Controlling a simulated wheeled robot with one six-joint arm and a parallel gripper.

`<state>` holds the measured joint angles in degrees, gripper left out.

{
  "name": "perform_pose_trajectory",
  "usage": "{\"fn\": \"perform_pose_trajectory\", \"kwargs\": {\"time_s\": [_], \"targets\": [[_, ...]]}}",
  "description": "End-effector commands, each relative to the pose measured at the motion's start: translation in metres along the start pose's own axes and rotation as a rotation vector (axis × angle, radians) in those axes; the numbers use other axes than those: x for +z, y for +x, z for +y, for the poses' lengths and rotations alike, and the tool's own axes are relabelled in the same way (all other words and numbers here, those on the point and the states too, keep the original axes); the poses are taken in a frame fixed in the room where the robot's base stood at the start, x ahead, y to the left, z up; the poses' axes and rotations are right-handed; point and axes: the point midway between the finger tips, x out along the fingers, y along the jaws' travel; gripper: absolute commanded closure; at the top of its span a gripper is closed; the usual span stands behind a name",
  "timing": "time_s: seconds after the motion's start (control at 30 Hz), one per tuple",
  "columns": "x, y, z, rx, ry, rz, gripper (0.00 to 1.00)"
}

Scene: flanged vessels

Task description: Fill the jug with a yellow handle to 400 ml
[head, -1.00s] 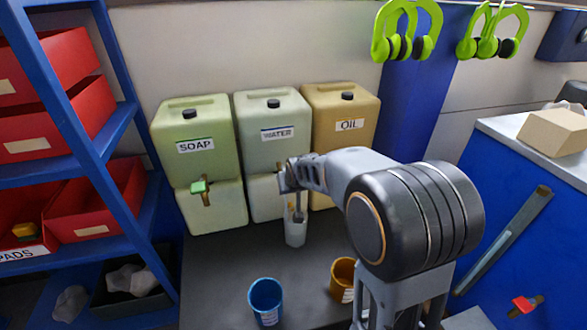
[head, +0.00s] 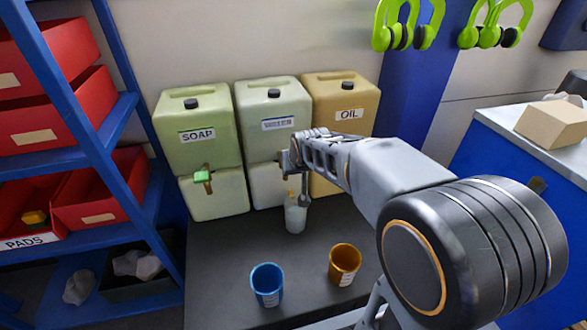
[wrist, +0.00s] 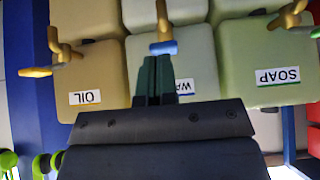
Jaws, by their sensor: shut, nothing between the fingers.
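A pale, translucent jug (head: 295,218) stands on the dark bench top in front of the water tank (head: 273,110). In the wrist view, which is upside down, the water tank's brass tap (wrist: 162,20) has a blue lever (wrist: 163,47). My gripper (wrist: 154,60) is shut and empty, with its fingertips right at the blue lever. Whether they touch it I cannot tell.
The soap tank (head: 198,115) with a green tap lever (head: 202,176) stands left, the oil tank (head: 342,95) right. A blue cup (head: 267,285) and an orange cup (head: 345,263) stand on the front of the bench (head: 225,255). Blue shelving (head: 125,170) borders the left.

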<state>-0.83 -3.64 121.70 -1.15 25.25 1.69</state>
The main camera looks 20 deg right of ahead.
Motion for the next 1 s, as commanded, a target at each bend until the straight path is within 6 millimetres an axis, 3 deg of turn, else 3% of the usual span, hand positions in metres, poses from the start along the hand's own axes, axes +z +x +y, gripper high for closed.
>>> {"fn": "perform_pose_trajectory", "kwargs": {"time_s": [0.2,0.4,1.0], "targets": [[0.002,-0.034,0.001,0.001,0.002,0.002,1.0],[0.003,-0.048,0.0,0.0,0.001,0.0,1.0],[0.005,-0.051,0.0,0.0,-0.002,-0.011,1.0]]}}
